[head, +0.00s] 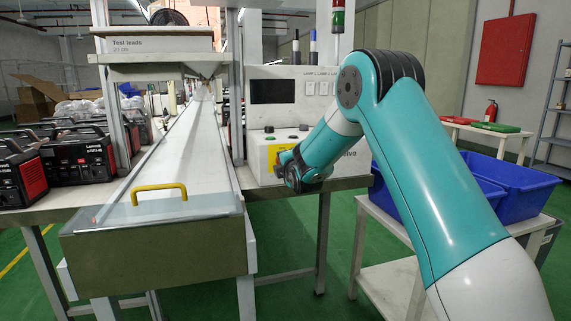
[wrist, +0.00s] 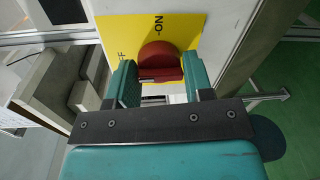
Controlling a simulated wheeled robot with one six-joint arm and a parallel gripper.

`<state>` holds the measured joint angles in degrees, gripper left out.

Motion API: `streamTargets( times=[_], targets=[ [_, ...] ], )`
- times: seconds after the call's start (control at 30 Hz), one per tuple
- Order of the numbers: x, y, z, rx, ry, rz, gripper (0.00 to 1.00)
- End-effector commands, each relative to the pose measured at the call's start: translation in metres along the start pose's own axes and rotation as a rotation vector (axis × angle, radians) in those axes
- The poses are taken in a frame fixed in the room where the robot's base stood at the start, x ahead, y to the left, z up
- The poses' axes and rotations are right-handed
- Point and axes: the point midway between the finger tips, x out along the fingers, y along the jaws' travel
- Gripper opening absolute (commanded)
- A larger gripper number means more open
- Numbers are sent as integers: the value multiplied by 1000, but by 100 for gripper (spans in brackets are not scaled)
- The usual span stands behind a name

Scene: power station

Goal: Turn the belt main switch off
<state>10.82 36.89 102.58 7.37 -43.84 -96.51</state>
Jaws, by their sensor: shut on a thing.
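The belt main switch is a red round knob (wrist: 160,56) on a yellow plate (wrist: 205,32) in the wrist view. "ON" is printed on the plate above the knob, and part of another label ending in "F" shows at its left. My gripper (wrist: 161,80) has its two teal fingers on either side of the knob and is shut on it. Which label the knob points to is hard to tell. In the head view my gripper (head: 283,165) is at the front of the white control cabinet (head: 262,146), where the yellow plate shows only in part behind it.
The conveyor (head: 180,150) with a yellow handle (head: 159,193) runs left of the cabinet. Black and red power units (head: 80,160) stand on the left bench. Blue bins (head: 510,185) sit on a cart at the right. Green floor is open between them.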

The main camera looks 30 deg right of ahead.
Motion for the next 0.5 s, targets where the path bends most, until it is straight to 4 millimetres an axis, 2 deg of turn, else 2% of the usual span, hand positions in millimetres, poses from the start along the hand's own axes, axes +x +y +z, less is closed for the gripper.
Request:
streamTargets(
  times=[0.03,0.1,0.13,0.5],
  targets=[
    [1,6,1,-1,-3,13,49],
    [1,5,1,-1,-3,12,65],
    [1,5,1,-1,-3,11,70],
    [-6,2,0,0,0,3,70]
  ],
)
